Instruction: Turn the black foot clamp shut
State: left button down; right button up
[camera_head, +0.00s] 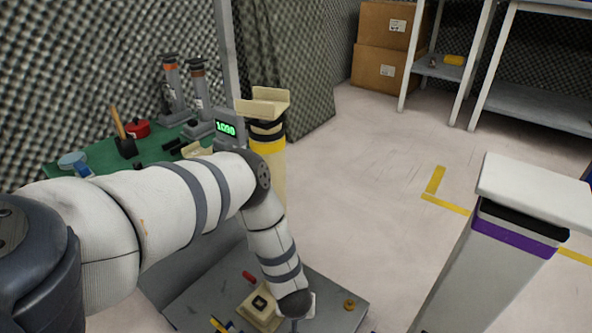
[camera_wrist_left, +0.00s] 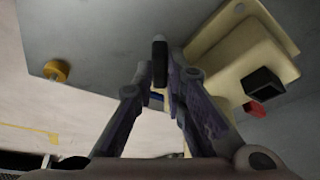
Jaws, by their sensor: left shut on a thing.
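My left gripper (camera_wrist_left: 158,78) shows in the wrist view with its two fingers on either side of a narrow black piece, which looks like the black foot clamp (camera_wrist_left: 160,58). It is shut on this piece beside a cream block (camera_wrist_left: 225,50) on a grey plate (camera_wrist_left: 100,35). A black square part (camera_wrist_left: 264,86) sits on the cream block. In the head view the cream block (camera_head: 250,312) lies on the grey plate (camera_head: 205,292), and my left wrist hides the clamp and the fingertips. How far the clamp is turned cannot be told. My right gripper is not in view.
A yellow knob (camera_head: 349,304) stands near the plate's right edge, and a red piece (camera_head: 249,277) lies behind the block. A banded post (camera_head: 268,150) rises behind my arm. Another post with a purple band (camera_head: 514,238) stands at right. The floor between is clear.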

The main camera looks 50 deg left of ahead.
pick_arm(q)
jog(key=n+g, duration=0.1)
jog(key=n, duration=0.2)
jog(key=shift+b, duration=0.3)
jog(key=n+g+b, duration=0.1)
jog(key=n, duration=0.2)
jog(key=shift+w+d+f+y, duration=0.1)
jog(key=shift+w+y, duration=0.05)
jog(key=shift+y, duration=0.25)
jog(key=n+g+b, duration=0.2)
jog(key=n, duration=0.3)
jog(key=shift+w+b, duration=0.1)
jog(key=shift+b, duration=0.25)
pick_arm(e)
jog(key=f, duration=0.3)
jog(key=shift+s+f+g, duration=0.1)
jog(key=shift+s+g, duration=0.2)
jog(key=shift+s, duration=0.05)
pick_arm(q)
jog(key=shift+n, duration=0.4)
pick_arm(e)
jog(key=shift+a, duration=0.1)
pick_arm(q)
jog(key=c, duration=1.6)
grip_release()
jog(key=shift+c, duration=0.2)
